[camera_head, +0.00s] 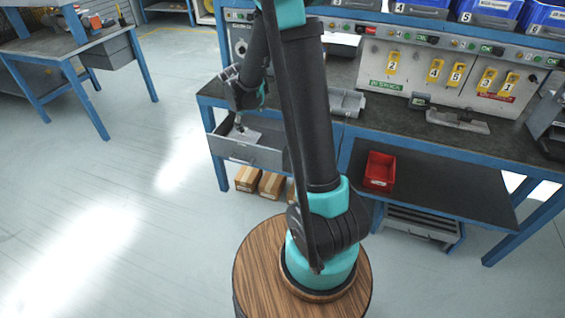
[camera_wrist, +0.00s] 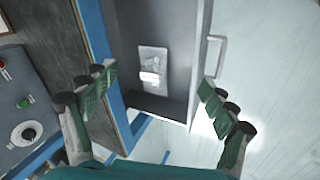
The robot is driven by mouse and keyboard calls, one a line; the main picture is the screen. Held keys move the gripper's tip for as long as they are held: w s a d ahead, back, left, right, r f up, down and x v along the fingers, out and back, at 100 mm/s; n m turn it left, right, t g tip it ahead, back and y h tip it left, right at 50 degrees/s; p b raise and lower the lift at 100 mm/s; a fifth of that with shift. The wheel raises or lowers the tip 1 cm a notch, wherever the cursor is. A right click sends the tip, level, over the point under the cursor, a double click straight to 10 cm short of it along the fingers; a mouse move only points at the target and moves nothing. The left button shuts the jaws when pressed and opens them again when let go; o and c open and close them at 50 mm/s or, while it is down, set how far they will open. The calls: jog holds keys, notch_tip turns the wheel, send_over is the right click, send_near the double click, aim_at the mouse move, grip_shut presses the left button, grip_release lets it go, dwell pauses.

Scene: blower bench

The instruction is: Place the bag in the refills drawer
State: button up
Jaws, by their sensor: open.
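The refills drawer (camera_head: 232,150) is a grey drawer under the left end of the blue bench, and it stands pulled out. In the wrist view its grey wall (camera_wrist: 196,70) and handle (camera_wrist: 217,57) show. A clear, shiny bag (camera_wrist: 152,70) with a white label lies flat on the drawer floor. The bag also shows in the head view (camera_head: 245,134). My gripper (camera_head: 240,118) is above the drawer, pointing down. In the wrist view my gripper (camera_wrist: 153,90) has its green-padded fingers wide apart, with nothing between them and the bag below, apart from them.
The bench top (camera_head: 350,75) carries a grey tray (camera_head: 347,102) right of my arm. A red bin (camera_head: 379,171) sits on the lower shelf. Cardboard boxes (camera_head: 271,185) stand on the floor below the drawer. The floor left of the drawer is clear.

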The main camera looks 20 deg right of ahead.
jog(key=s+d+r+m+y, duration=0.1)
jog(key=s+m, duration=0.3)
jog(key=s, duration=1.1)
jog(key=s+d+m+y, duration=0.1)
jog(key=s+d+m, duration=0.3)
jog(key=s, duration=1.1)
jog(key=shift+s+d+r, duration=0.15)
jog(key=shift+d+r, duration=0.05)
jog(key=shift+r, duration=0.15)
